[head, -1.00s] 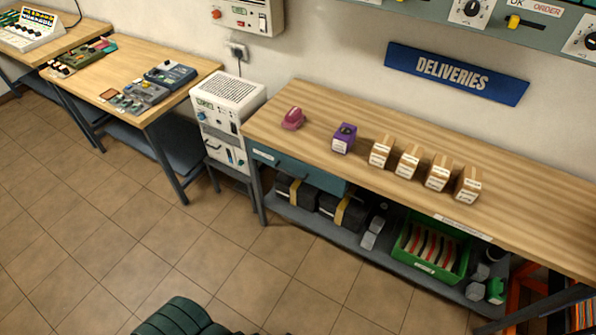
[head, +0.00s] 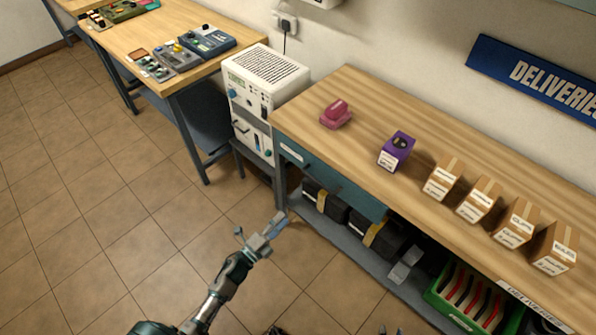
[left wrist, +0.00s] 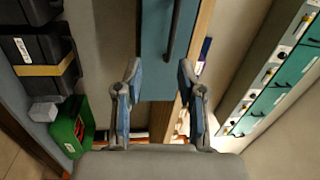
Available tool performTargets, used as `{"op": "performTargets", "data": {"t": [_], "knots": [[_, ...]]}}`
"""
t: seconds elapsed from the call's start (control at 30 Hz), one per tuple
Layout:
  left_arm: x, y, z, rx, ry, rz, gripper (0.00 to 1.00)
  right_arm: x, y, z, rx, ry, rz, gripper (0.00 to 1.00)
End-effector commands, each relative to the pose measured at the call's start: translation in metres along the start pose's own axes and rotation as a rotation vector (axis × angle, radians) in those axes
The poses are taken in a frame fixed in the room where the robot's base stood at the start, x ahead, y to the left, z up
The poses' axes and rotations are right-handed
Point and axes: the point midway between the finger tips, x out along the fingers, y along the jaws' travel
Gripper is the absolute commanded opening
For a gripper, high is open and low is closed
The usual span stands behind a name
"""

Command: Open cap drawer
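The teal drawer (head: 335,183) sits under the left end of the wooden bench and looks shut, with a pale label on its front. In the left wrist view its teal front (left wrist: 155,45) fills the upper middle, with a long dark bar handle (left wrist: 173,30) on it. My left gripper (head: 278,222) is in front of and below the drawer, apart from it. In the left wrist view its two fingers (left wrist: 158,85) are spread and empty, with the handle beyond them.
On the bench (head: 400,118) stand a pink object (head: 336,114), a purple box (head: 396,151) and several cardboard boxes. The shelf below holds black cases (head: 385,240) and a green crate (head: 447,309). A white cabinet (head: 262,88) stands left of the bench. The floor in front is open.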

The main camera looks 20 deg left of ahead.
Motion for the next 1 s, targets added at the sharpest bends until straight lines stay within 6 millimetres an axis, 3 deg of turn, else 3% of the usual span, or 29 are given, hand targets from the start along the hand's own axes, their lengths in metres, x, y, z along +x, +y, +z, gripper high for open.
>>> {"op": "performTargets", "data": {"t": [0.1, 0.27, 0.7, 1.0], "knots": [[0.006, -0.013, -0.009, 0.069, 0.046, -0.043, 0.39, -0.009, 0.002, -0.009, 0.002, 0.027, -0.003, 0.40], [0.025, -0.017, -0.009, 0.077, 0.050, -0.050, 0.39, -0.010, 0.002, -0.015, 0.002, 0.046, -0.003, 0.40], [0.126, -0.020, -0.011, 0.069, 0.047, -0.048, 0.39, -0.004, -0.005, -0.036, 0.000, 0.162, -0.010, 0.40], [0.172, -0.021, -0.015, 0.070, 0.046, -0.045, 0.39, -0.003, -0.005, -0.052, 0.003, 0.263, -0.018, 0.40]]}}
